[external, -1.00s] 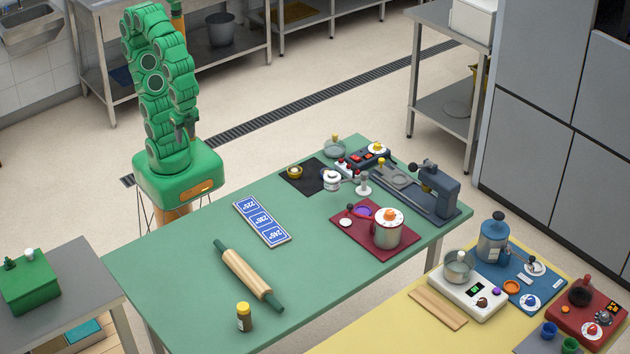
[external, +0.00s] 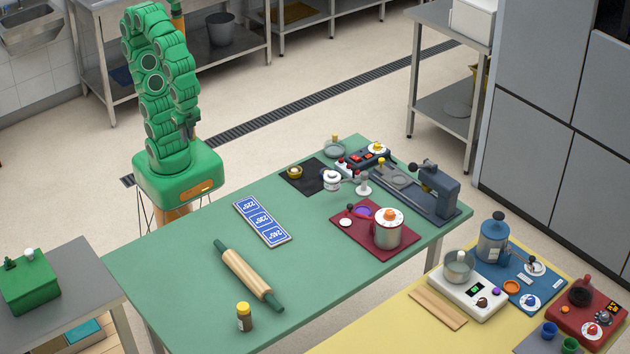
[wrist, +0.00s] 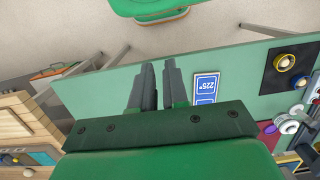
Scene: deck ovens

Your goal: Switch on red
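A red appliance (external: 588,310) sits at the right end of the yellow table, with a dark round part, a black knob, a small lit display and a red-and-white dial. Whether it is on is too small to tell. A dark box with red switches (external: 366,157) stands at the back of the green table; their positions are unclear. My gripper (external: 189,128) hangs beside my folded arm, far from all of these. In the wrist view my gripper (wrist: 158,68) has its fingers apart and nothing between them.
The green table (external: 180,250) holds a blue number panel (external: 262,222), a rolling pin (external: 248,275) and a yellow-capped jar (external: 244,317). The yellow table (external: 385,325) also bears a white scale-like device (external: 467,297) and a blue board (external: 520,275). The green table's left part is mostly clear.

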